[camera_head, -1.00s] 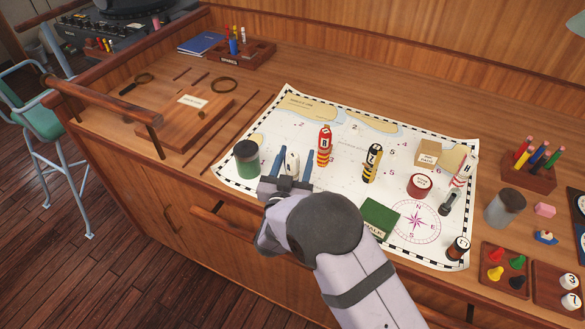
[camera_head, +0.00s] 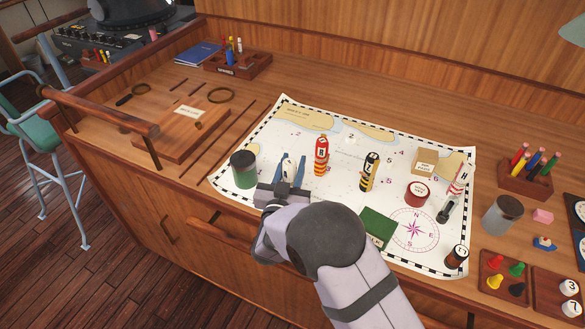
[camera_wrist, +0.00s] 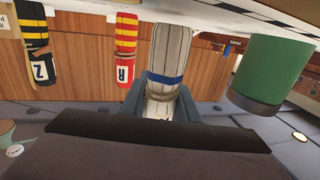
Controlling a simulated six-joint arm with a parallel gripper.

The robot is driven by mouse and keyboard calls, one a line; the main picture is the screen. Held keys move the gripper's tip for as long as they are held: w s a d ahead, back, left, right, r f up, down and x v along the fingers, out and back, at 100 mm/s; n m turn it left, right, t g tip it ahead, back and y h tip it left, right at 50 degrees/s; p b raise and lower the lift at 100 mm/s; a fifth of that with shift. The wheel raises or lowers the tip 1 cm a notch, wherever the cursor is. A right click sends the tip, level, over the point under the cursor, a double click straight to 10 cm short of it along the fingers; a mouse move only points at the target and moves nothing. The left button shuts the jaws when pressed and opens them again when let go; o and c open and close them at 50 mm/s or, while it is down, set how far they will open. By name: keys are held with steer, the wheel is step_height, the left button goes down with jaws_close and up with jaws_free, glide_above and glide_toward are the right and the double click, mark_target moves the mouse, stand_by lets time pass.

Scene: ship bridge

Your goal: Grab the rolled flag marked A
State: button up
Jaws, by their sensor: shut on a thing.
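A white rolled flag with a blue band (camera_wrist: 168,55) is between my gripper's fingers in the wrist view. It also shows as a small white roll on the chart in the head view (camera_head: 289,166). My gripper (camera_head: 290,175) is shut on it, with one blue finger on each side. Its letter is hidden or too small to read. A red and yellow rolled flag marked R (camera_head: 321,156) stands just right of it. A black and yellow one marked Z (camera_head: 370,171) stands further right. A red and white one (camera_head: 457,184) stands near the chart's right edge.
A green and dark cylinder (camera_head: 243,168) stands close on the left of my gripper. The chart (camera_head: 340,190) also bears a green book (camera_head: 378,226), a red round tin (camera_head: 417,194) and a small box (camera_head: 425,161). A wooden rail (camera_head: 100,110) runs along the left front edge.

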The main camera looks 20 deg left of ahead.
step_height(320, 180, up, 9)
steer(key=b, duration=0.2)
stand_by(0.3)
steer(key=shift+r, duration=0.1)
